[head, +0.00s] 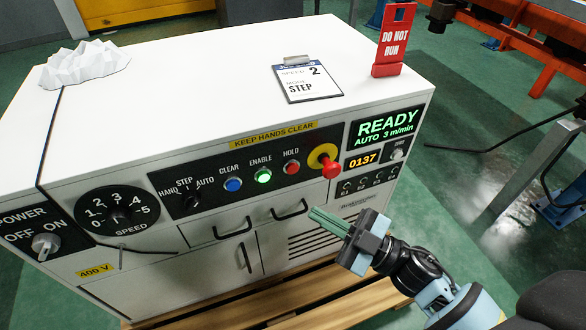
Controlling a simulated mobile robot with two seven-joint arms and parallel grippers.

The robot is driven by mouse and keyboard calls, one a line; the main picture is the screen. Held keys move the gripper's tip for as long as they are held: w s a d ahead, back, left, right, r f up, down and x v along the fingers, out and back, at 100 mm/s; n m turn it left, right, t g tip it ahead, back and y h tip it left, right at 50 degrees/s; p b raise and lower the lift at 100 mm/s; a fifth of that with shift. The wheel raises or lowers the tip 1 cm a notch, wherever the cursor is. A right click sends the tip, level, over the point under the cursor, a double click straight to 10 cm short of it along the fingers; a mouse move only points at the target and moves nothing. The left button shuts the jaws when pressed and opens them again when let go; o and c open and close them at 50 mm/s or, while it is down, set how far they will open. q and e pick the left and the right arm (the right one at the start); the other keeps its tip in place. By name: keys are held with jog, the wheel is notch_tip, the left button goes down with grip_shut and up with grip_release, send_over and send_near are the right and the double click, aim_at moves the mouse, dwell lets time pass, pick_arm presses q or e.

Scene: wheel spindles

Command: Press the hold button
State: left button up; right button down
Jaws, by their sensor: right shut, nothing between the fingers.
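The red hold button (291,167) sits under the HOLD label on the black front panel of a white cabinet. The green enable button (264,176), which looks lit, and the blue clear button (233,184) are to its left. A red mushroom knob on a yellow disc (328,165) is just to its right. My right gripper (314,215) is shut and empty, its green fingers pointing left toward the cabinet front. In the picture its tips are below and slightly right of the hold button, and appear apart from the panel. My left gripper is out of view.
The display (386,125) reads READY, AUTO 3 m/min. A speed dial (117,210) and power switch (46,244) are at left. Drawer handles (290,211) protrude below the buttons. A clipboard (308,82) and red DO NOT RUN sign (394,45) are on top. A wooden pallet (300,300) lies underneath.

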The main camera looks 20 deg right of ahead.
aim_at(292, 168)
jog(key=w+b, duration=0.2)
jog(key=w, duration=0.6)
jog(key=shift+w+a, duration=0.15)
jog(key=shift+w, duration=0.1)
dwell(1.5)
jog(key=shift+w, duration=0.15)
dwell(0.3)
jog(key=shift+w, duration=0.3)
